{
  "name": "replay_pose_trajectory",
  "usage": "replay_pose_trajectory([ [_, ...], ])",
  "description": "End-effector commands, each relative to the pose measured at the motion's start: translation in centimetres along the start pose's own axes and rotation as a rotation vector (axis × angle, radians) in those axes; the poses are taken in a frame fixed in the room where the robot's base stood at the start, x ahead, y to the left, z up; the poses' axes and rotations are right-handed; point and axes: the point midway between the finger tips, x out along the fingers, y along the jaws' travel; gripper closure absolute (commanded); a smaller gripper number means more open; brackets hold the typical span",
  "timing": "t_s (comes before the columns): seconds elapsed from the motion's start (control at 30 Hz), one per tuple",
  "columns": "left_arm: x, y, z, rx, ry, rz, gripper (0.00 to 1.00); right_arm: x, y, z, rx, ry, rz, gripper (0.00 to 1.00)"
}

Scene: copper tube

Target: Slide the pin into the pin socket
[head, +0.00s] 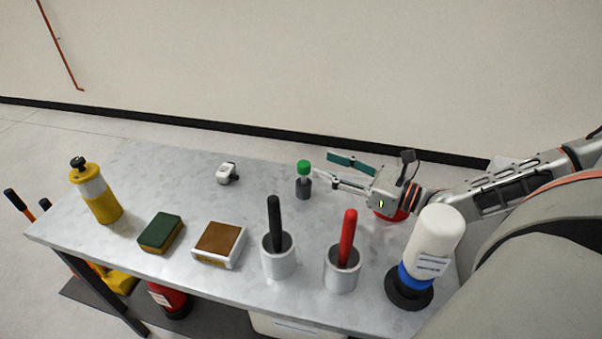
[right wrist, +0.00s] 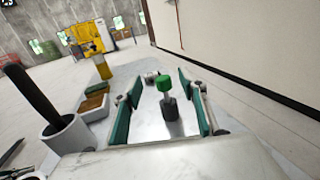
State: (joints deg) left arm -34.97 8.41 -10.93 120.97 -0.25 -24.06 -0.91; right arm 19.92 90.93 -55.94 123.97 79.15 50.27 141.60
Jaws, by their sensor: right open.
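A pin with a green cap (head: 304,164) stands upright at the back middle of the table. Its lower part is a dark grey cylinder (head: 303,187); I cannot tell whether this is a separate holder. A small white fitting (head: 227,173) lies to its left, perhaps the pin socket; its opening is not clear. My right gripper (head: 323,166) is open and empty, its fingertips just right of the pin. In the right wrist view the green cap (right wrist: 165,84) shows between the two teal-padded fingers, with no contact visible. My left gripper is out of view.
The grey table (head: 180,180) has free room around the white fitting. Two cups with a black handle (head: 274,216) and a red handle (head: 349,226) stand in front. A white bottle (head: 437,236) is at the right; a sponge (head: 161,233) and yellow bottle (head: 98,195) are left.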

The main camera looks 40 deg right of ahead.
Motion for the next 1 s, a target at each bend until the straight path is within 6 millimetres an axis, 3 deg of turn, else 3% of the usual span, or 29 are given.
replay_pose_trajectory([
  [0.03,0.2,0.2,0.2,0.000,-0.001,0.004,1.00,0.0,0.0,-1.4,0.004,0.005,-0.001,0.58],
  [0.13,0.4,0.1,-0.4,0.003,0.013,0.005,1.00,0.0,0.0,-2.6,0.003,0.004,-0.001,0.58],
  [0.3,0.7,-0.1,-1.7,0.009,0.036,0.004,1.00,1.3,0.0,-2.0,0.000,-0.002,-0.001,0.58],
  [0.43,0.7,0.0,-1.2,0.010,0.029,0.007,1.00,2.4,0.0,-2.1,0.003,-0.003,0.000,0.58],
  [0.7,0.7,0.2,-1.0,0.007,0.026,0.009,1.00,6.5,0.0,-2.1,0.002,-0.003,-0.001,0.58],
  [1.0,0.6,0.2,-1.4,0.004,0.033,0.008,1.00,7.5,0.0,-2.0,0.000,0.000,0.000,0.58],
])
